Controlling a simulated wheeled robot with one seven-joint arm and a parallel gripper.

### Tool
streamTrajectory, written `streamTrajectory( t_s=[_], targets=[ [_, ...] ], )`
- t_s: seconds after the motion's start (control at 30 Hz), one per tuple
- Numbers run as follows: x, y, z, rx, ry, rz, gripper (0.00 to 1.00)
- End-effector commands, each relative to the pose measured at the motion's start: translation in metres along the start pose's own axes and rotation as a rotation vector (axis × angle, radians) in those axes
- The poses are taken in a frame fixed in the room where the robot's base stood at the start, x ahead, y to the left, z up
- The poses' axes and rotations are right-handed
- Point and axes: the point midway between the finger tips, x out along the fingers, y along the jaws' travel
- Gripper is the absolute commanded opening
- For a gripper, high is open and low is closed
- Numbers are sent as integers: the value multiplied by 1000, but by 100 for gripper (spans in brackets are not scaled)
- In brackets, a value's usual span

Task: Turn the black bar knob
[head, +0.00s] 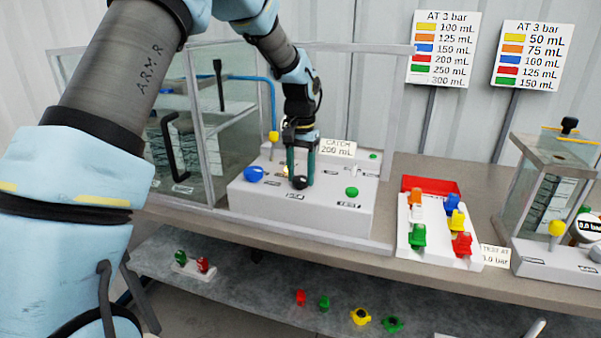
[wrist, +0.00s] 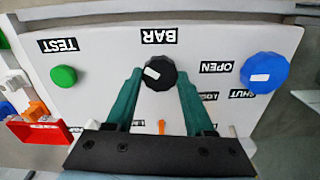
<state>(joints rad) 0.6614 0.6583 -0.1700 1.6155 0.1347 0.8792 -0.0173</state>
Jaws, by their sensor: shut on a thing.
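The black bar knob (wrist: 159,72) is a dark faceted knob with a white mark on top, beside the BAR label on the white panel. In the head view the knob (head: 301,183) shows at the lower end of my gripper (head: 301,180). In the wrist view the two green fingers of my gripper (wrist: 159,78) reach to either side of the knob and are shut on it. The fingers point down at the panel (head: 335,218).
A blue knob (wrist: 264,73) by the OPEN and SHUT labels and a green TEST knob (wrist: 63,76) flank it. A glass tank (head: 175,130) stands behind left. A red bin and white tray (head: 411,255) with coloured valves stand right.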

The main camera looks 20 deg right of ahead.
Motion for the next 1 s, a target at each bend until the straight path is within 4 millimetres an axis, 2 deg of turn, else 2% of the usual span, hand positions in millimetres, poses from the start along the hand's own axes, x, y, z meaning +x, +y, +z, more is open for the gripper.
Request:
streamTrajectory(
  t_s=[1.0],
  targets=[
    [-2,1,1,965,1,1,0]
  ],
)
